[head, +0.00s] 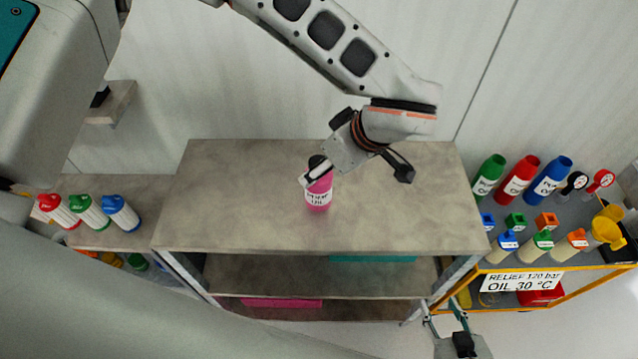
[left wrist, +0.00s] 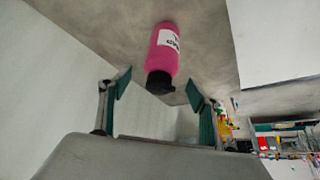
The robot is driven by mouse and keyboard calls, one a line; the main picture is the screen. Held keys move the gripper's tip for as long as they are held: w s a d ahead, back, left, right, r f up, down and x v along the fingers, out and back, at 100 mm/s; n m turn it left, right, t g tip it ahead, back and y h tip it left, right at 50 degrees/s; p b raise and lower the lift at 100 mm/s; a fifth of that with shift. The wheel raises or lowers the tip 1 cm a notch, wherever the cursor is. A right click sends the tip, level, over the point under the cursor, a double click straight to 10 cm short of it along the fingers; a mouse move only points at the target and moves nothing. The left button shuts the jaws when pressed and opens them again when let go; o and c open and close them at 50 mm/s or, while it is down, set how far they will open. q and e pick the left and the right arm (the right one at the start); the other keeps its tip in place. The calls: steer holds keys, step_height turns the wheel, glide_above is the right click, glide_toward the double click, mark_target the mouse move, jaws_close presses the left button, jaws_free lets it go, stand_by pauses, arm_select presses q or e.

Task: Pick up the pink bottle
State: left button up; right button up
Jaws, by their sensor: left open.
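The pink bottle (head: 318,196) with a black cap and white label stands upright on the grey table (head: 240,215). My left gripper (head: 316,174) is at the bottle's top, and one light finger overlaps the cap area in the head view. In the left wrist view the bottle (left wrist: 164,52) lies ahead between the two open fingers of my left gripper (left wrist: 156,88), its cap towards the camera. The fingers appear apart from it. My right gripper (head: 443,316) is low at the front right of the table, empty, its fingers spread.
The table's top is otherwise clear; lower shelves hold a pink item (head: 282,302) and a teal item (head: 372,258).

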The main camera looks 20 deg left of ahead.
mark_target(318, 187)
arm_select(q)
steer(key=shift+p+x, duration=0.35)
steer(key=shift+x, duration=2.05)
steer(key=shift+s, duration=0.1)
jaws_close()
steer(key=shift+r, duration=0.1)
